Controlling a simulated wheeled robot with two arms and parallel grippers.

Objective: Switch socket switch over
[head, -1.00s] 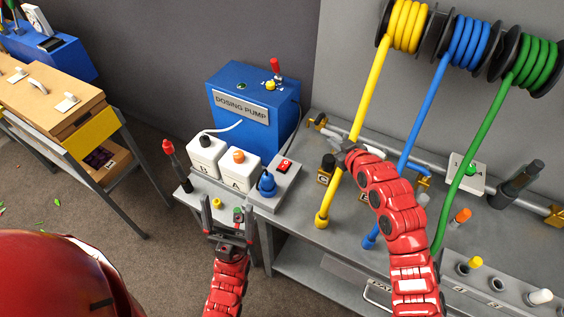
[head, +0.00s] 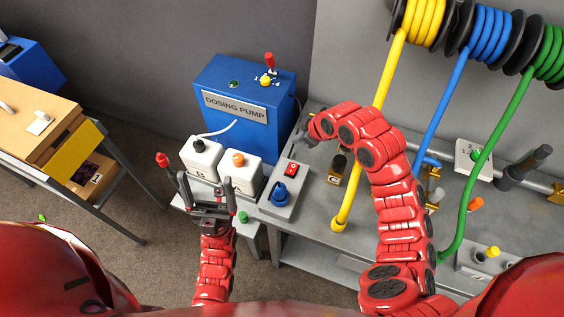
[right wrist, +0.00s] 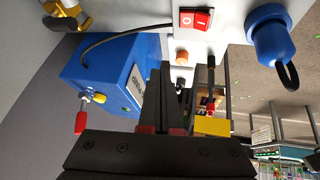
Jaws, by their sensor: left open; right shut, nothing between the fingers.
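The red rocker switch (head: 291,170) sits on the grey socket box (head: 272,209), beside a blue plug (head: 279,194). The right wrist view shows the switch (right wrist: 196,19), marked 0 and I, with the blue plug (right wrist: 268,38) to its right. I cannot tell which side is pressed. My right gripper (head: 305,141) is just beyond the switch, apart from it. Its fingers (right wrist: 172,85) are shut and empty. My left gripper (head: 208,190) is open and empty, in front of the white canisters.
A blue dosing pump (head: 243,105) stands behind white canisters B (head: 201,158) and A (head: 242,172). A yellow hose (head: 367,145) hangs to the bench right of the box. A black cable (right wrist: 120,36) runs from the box.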

